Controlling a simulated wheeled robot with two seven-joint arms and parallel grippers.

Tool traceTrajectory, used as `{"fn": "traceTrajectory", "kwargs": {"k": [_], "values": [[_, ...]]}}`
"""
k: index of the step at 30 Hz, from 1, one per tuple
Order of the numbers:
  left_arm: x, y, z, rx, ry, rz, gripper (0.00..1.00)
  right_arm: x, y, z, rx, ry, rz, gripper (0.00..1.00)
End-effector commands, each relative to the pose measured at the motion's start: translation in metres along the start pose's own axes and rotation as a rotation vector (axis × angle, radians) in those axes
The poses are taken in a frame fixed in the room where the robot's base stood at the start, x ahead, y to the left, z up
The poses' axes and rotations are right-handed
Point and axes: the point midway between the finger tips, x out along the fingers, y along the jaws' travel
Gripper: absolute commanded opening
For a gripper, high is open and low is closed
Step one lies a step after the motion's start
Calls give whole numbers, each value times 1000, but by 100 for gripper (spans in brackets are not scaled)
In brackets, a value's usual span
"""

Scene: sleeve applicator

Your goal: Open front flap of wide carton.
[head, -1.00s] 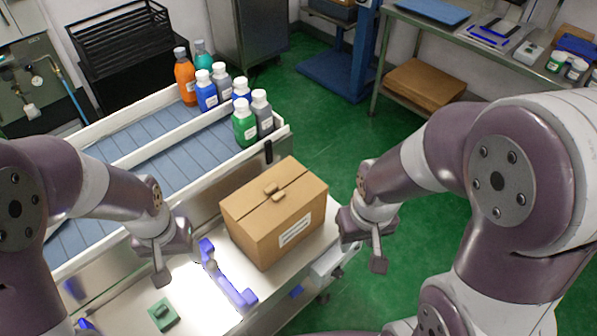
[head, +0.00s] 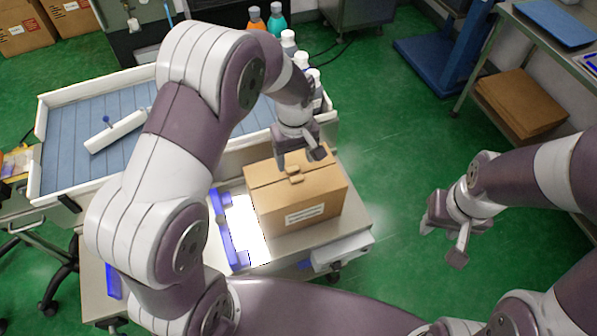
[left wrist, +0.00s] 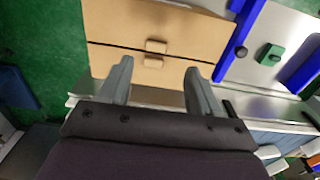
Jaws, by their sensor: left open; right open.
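The brown wide carton (head: 285,222) stands upright on the light worktop, a white label on its front side. Its top is closed; the front flap (head: 318,183) meets the rear flap along a seam. Each flap has a small tab by the seam, and both tabs (left wrist: 155,46) show in the left wrist view. My left gripper (head: 299,157) is open above the rear part of the carton's top, its fingers pointing down. In the left wrist view its fingertips (left wrist: 157,68) lie either side of the rear tab, with nothing between them. My right gripper (head: 443,243) is open and empty, right of the carton above the floor.
A blue bracket (head: 218,215) lies on the worktop left of the carton. Behind is a blue conveyor tray (head: 75,150) with white walls. Several bottles (head: 289,40) stand behind my left arm. Space between the carton and my right gripper is free.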

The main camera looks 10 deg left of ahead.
Motion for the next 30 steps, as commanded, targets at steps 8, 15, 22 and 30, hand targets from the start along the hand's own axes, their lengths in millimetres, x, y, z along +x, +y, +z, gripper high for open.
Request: {"fn": "traceTrajectory", "kwargs": {"k": [8, 15, 22, 30], "values": [[62, 0, 1, 2, -2, -2, 64, -9, 0, -1, 0, 0, 0, 43], [81, 0, 0, 2, 0, 1, 64, -10, 0, -1, 0, 0, 0, 43], [81, 0, 0, 3, 1, 1, 51, -10, 0, -1, 0, 0, 0, 43], [80, 0, 0, 3, 2, 1, 0, -10, 0, -1, 0, 0, 0, 43]]}}
